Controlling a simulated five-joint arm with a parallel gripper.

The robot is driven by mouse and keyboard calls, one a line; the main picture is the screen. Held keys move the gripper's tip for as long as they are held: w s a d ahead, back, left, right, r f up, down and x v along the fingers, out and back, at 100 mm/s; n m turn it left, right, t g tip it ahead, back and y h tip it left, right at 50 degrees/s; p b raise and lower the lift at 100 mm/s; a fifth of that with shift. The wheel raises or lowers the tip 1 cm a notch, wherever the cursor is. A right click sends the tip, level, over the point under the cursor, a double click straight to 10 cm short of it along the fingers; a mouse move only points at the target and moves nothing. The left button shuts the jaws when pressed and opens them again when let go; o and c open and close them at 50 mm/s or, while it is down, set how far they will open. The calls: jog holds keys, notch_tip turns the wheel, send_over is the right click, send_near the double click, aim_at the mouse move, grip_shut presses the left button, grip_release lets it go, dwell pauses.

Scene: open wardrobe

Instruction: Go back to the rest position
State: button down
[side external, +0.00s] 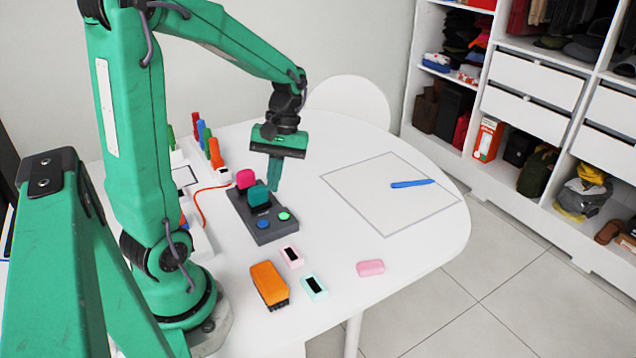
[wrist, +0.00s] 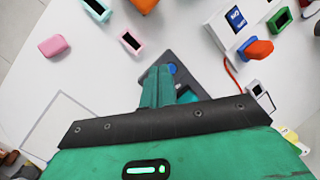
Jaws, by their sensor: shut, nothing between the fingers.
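My gripper (side external: 273,186) points down over the white table, its green fingers shut and empty. In the side view its tips appear just beside the teal block (side external: 259,195) on a dark grey box (side external: 272,235); I cannot tell whether they touch. The blue button (wrist: 172,69) shows beside the tips.
An orange block (side external: 268,285), a pink eraser-like block (side external: 370,268) and small pink (side external: 291,256) and mint (side external: 314,288) open boxes lie at the front. A blue pen (side external: 412,184) lies in a grey outlined area on the right. Open shelves (side external: 540,90) stand beyond.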

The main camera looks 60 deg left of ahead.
jog(key=s+d+r+m+t+y, duration=0.1)
jog(key=s+d+r+m+t, duration=0.1)
jog(key=d+r+m+t, duration=0.6)
jog(key=d+r+m, duration=0.1)
jog(key=d+m, duration=0.2)
jog(key=m, duration=0.1)
jog(key=shift+s+d+t, duration=0.15)
jog(key=shift+s+t, duration=0.2)
jog(key=shift+t, duration=0.05)
